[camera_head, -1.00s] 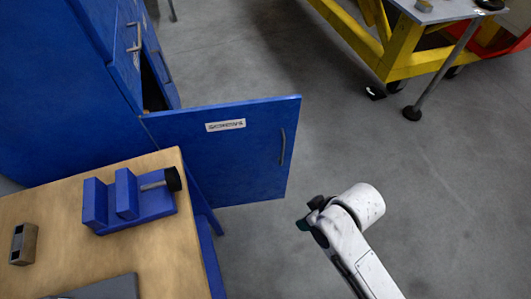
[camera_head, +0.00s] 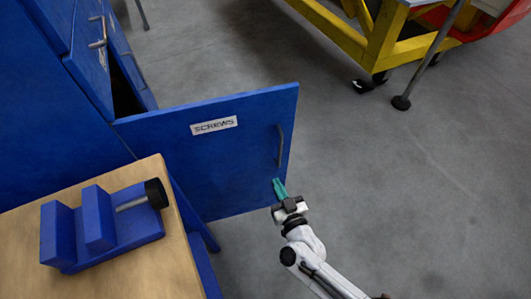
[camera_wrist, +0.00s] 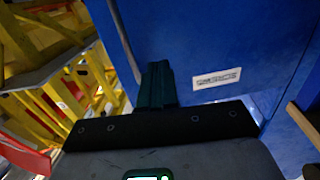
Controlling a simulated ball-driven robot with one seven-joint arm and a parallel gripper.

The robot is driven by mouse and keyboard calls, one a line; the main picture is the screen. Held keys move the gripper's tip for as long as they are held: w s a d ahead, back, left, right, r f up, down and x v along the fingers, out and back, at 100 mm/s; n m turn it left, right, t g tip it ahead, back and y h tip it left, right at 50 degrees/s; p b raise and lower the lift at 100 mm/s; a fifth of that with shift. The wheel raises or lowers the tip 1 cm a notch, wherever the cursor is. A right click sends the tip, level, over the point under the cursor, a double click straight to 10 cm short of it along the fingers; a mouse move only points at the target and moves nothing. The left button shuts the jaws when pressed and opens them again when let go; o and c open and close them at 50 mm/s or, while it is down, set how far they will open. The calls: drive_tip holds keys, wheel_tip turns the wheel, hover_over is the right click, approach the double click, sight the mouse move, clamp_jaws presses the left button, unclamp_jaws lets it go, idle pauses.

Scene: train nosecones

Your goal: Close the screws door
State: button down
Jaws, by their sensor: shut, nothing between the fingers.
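The blue screws door (camera_head: 225,165) stands wide open, swung out from the blue cabinet (camera_head: 50,120), with a white "SCREWS" label (camera_head: 214,125) and a grey vertical handle (camera_head: 280,146) near its free edge. My gripper (camera_head: 279,187) has shut green fingers. In the head view it is just below the handle, near the door's lower free corner; I cannot tell if it touches. In the wrist view the shut fingers (camera_wrist: 157,85) point up in front of the door (camera_wrist: 210,40), beside the handle (camera_wrist: 122,42). The label (camera_wrist: 216,79) is to their right.
A wooden-topped table (camera_head: 110,285) with a blue vise (camera_head: 105,228) stands close to the door at lower left. A yellow-framed workbench (camera_head: 385,40) is at upper right. The grey floor (camera_head: 430,190) right of the door is clear.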

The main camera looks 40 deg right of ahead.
drive_tip(key=d+f+h, duration=0.1)
drive_tip(key=b, duration=0.2)
approach(267, 144)
drive_tip(key=shift+m, duration=0.4)
drive_tip(key=x, duration=0.7)
